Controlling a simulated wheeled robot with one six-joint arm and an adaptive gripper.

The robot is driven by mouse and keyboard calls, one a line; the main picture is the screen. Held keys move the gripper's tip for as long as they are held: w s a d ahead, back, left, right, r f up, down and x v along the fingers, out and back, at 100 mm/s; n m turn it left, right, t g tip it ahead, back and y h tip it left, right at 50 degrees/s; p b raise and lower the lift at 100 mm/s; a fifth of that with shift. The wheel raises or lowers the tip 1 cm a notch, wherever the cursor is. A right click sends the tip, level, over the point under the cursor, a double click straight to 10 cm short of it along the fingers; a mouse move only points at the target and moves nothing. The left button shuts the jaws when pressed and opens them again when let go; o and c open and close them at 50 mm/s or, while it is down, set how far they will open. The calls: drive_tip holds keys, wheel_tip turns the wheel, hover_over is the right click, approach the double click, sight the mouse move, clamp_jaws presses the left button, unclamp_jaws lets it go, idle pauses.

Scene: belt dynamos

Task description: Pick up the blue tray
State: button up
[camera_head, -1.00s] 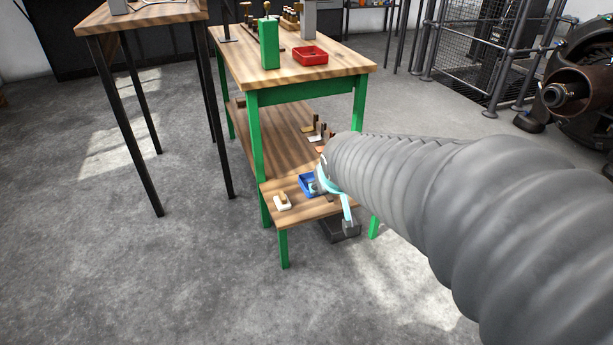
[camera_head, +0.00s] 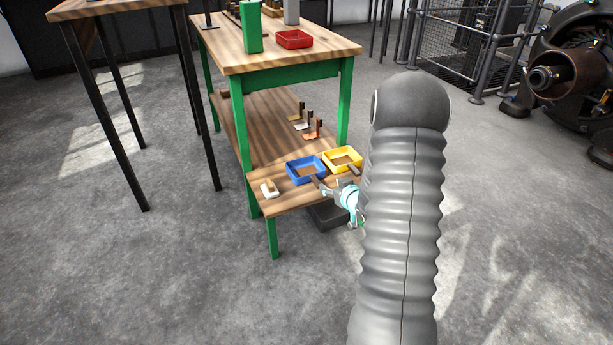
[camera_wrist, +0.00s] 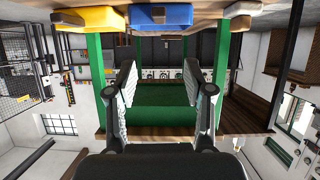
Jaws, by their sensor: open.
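The blue tray (camera_head: 306,181) is a small open box on the lower shelf of the green-legged table, beside a yellow tray (camera_head: 342,158) to its right. My gripper (camera_head: 336,178) is at the front edge of that shelf, with spread fingers, one near the blue tray's front right corner. Whether it touches cannot be told. In the wrist view, which is upside down, the gripper (camera_wrist: 160,78) is open with nothing between its fingers. The blue tray (camera_wrist: 161,16) shows at the top, past the fingertips, with the yellow tray (camera_wrist: 90,18) to its left.
A white block with a wooden piece (camera_head: 269,189) lies left of the blue tray. Several small brackets (camera_head: 311,129) stand farther back on the lower shelf (camera_head: 245,135). The table top (camera_head: 300,60) overhangs the shelf's back part and holds a red tray (camera_head: 294,40).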

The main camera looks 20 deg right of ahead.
sight(317, 181)
drive_tip(key=x, duration=0.3)
drive_tip(key=f+x, duration=0.1)
drive_tip(key=x, duration=0.5)
drive_tip(key=shift+s+f+b, duration=0.15)
drive_tip(key=shift+f+b, duration=0.1)
drive_tip(key=shift+b, duration=0.05)
drive_tip(key=shift+x, duration=2.6)
drive_tip(key=shift+s+f, duration=0.1)
clamp_jaws()
